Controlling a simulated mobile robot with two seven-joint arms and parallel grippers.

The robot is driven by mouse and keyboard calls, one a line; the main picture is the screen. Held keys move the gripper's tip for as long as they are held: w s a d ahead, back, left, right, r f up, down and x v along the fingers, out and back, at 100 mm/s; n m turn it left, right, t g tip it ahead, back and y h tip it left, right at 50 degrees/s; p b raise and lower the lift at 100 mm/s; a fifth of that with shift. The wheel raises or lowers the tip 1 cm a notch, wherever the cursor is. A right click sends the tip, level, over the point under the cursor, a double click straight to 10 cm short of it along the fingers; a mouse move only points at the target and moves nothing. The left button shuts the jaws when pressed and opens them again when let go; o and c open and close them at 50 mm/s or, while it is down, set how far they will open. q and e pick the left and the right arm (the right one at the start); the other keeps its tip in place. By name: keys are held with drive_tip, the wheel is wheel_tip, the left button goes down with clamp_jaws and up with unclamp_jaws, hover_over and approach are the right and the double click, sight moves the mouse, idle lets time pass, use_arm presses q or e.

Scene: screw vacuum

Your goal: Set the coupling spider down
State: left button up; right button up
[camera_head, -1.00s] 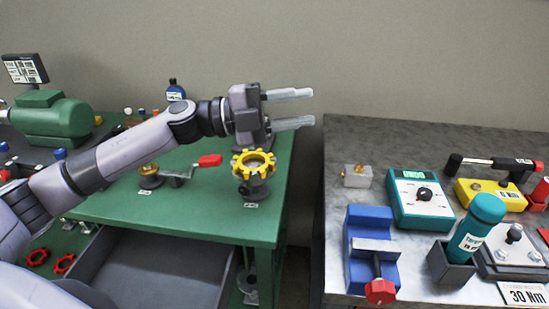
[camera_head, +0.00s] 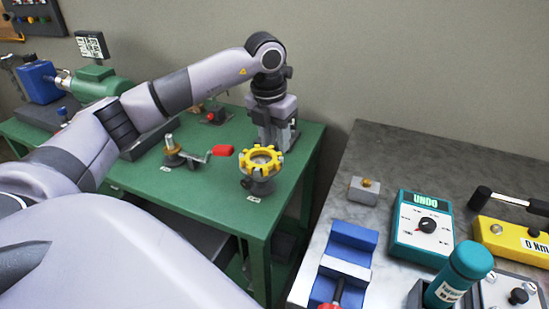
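The coupling spider, a yellow toothed ring (camera_head: 261,153), sits flat on a short dark stand (camera_head: 259,183) near the right front corner of the green bench (camera_head: 225,212). My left gripper (camera_head: 281,146) points down just behind the spider, close to the bench top. My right gripper is not in view.
A crank with a red handle (camera_head: 222,150) stands left of the spider. A green motor (camera_head: 97,82) is at the back left. Across a gap, the grey table holds a blue vise (camera_head: 349,243), a teal meter (camera_head: 421,228) and a teal bottle (camera_head: 460,272).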

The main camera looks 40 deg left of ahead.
sight(275, 162)
use_arm(q)
drive_tip(key=f, duration=0.4)
drive_tip(key=w+a+f+p, duration=0.1)
drive_tip(key=f, duration=0.2)
clamp_jaws()
